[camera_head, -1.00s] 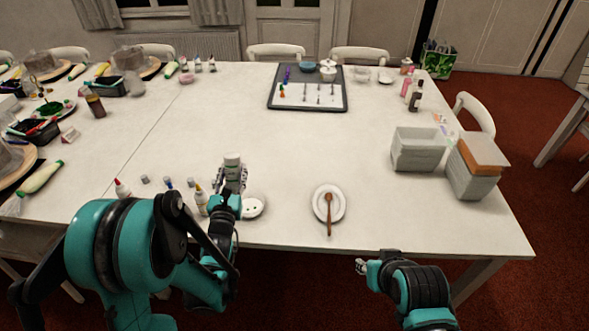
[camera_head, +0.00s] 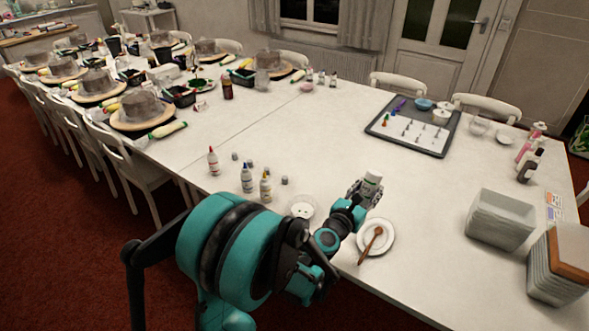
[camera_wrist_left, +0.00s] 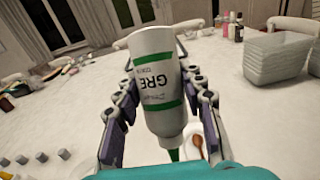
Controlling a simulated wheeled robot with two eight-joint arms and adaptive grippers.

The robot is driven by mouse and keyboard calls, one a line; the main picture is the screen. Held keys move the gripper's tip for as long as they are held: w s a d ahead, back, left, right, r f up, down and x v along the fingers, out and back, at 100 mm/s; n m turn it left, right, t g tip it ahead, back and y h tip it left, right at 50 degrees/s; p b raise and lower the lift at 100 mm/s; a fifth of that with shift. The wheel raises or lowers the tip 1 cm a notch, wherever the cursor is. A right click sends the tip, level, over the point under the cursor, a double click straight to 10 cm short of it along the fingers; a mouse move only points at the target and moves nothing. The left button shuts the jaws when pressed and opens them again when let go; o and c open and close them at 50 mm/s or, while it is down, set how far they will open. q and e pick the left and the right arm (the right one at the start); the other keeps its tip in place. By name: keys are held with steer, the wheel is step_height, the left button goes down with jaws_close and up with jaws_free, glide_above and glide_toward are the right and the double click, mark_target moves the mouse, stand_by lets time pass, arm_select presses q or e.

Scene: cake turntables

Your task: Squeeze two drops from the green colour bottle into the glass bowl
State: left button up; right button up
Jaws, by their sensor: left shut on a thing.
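A small clear bowl (camera_head: 302,207), apparently the glass bowl, stands on the table left of the gripper, with pale contents and dark spots. The bottle is not over it. My right gripper is not in view.
A white plate with a brown wooden spoon (camera_head: 371,242) lies just in front of the gripper. Other colour bottles (camera_head: 247,179) and small caps stand to the left. Grey tubs (camera_head: 500,219) stand at right. A dark tray (camera_head: 440,141) lies farther back; the middle table is clear.

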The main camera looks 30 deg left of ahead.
arm_select(q)
steer(key=w+d+f+m+g+y+p, duration=0.15)
steer(key=f+m+g, duration=0.25)
steer(key=m+g, duration=0.5)
steer(key=w+d+f+m+g+y, duration=0.1)
steer(key=d+f+m+g, duration=0.2)
steer(key=m+g, duration=0.65)
steer(key=s+a+f+m+t+y, duration=0.1)
steer(key=a+f+m+t+y, duration=0.3)
steer(key=a, duration=0.3)
steer(key=a+f+m+t+y, duration=0.1)
steer(key=a+m+t+y, duration=0.25)
steer(key=a+t, duration=0.25)
steer(key=s+a+r+n+y, duration=0.1)
steer(key=a+r, duration=0.4)
steer(key=a, duration=0.2)
steer(key=s+a+r+n+g+y+p, duration=0.1)
steer(key=a+r, duration=0.4)
steer(key=a, duration=0.3)
steer(key=shift+s+a+y, duration=0.2)
steer(key=shift+a+y, duration=0.1)
steer(key=shift+y, duration=0.1)
steer(key=shift+r, duration=0.1)
